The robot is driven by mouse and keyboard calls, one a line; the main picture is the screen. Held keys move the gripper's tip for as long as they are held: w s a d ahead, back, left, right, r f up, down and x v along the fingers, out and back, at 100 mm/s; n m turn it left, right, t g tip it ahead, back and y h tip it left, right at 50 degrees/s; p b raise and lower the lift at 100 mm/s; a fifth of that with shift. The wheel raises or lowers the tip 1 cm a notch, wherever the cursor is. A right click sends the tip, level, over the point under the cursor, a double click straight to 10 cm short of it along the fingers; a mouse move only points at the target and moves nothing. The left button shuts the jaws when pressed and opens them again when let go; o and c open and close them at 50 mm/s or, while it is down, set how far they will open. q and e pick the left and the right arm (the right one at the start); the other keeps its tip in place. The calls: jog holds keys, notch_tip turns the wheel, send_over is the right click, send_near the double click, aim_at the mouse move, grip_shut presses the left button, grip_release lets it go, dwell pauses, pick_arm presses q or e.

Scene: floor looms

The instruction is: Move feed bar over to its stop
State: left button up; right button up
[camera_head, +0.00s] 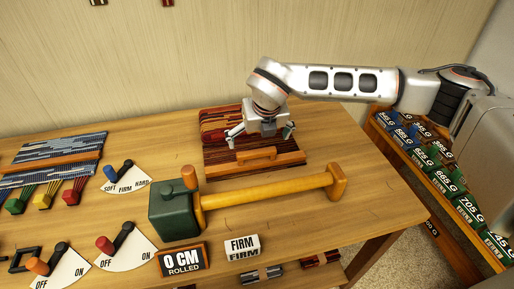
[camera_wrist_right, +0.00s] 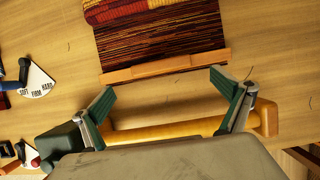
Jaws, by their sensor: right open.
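A wooden bar with a raised handle, which looks like the feed bar (camera_head: 262,160), lies across the near end of a red and dark striped cloth (camera_head: 222,156). In the right wrist view the bar (camera_wrist_right: 165,67) crosses the cloth's edge (camera_wrist_right: 160,40). My right gripper (camera_head: 262,134) is above the cloth, just behind the bar. Its green-padded fingers are spread and empty in the right wrist view (camera_wrist_right: 166,98), with the bar seen past the fingertips. I cannot tell which part is the stop. My left gripper is out of view.
A yellow roller (camera_head: 265,190) with a green housing (camera_head: 174,212) lies in front of the bar. Dial levers (camera_head: 125,180) and signs reading "0 CM ROLLED" (camera_head: 182,260) and "FIRM" (camera_head: 242,246) stand to the left and front. A rack of labelled weights (camera_head: 430,160) is at right.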

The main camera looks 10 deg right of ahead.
aim_at(256, 151)
jog(key=x, duration=0.7)
jog(key=shift+f, duration=0.2)
